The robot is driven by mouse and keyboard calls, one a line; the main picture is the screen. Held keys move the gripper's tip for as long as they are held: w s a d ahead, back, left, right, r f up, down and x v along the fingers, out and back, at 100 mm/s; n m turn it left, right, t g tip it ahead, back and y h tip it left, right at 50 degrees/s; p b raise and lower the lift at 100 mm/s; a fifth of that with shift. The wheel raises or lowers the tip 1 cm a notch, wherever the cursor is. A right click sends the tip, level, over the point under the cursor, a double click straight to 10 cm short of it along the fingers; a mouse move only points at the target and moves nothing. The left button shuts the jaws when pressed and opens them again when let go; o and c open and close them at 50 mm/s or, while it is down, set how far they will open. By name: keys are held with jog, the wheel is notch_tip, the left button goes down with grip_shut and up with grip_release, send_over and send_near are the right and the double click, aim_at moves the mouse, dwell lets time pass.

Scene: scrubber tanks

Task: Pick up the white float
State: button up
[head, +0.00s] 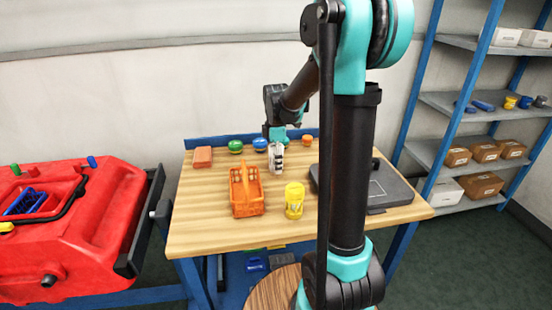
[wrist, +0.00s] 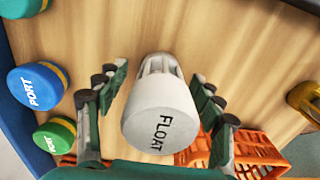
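The white float (wrist: 158,122) stands between the fingers of my gripper (wrist: 157,80) in the wrist view. Its round top bears the word FLOAT, and a narrower ribbed part shows beyond it. The fingers are open, one on each side, with wood visible between each finger and the float. In the head view the float (head: 276,157) is a small whitish object on the wooden table, directly below my gripper (head: 277,138). The fingertips are too small to make out there.
An orange basket (head: 246,209) and a yellow cage-like piece (head: 294,207) stand nearer on the table (head: 200,237). Green (head: 235,146) and blue (head: 260,144) PORT caps lie behind, left of the float. A grey flat case (head: 390,188) is at the right.

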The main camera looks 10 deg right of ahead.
jog(key=c, duration=1.2)
jog(key=shift+o, duration=0.2)
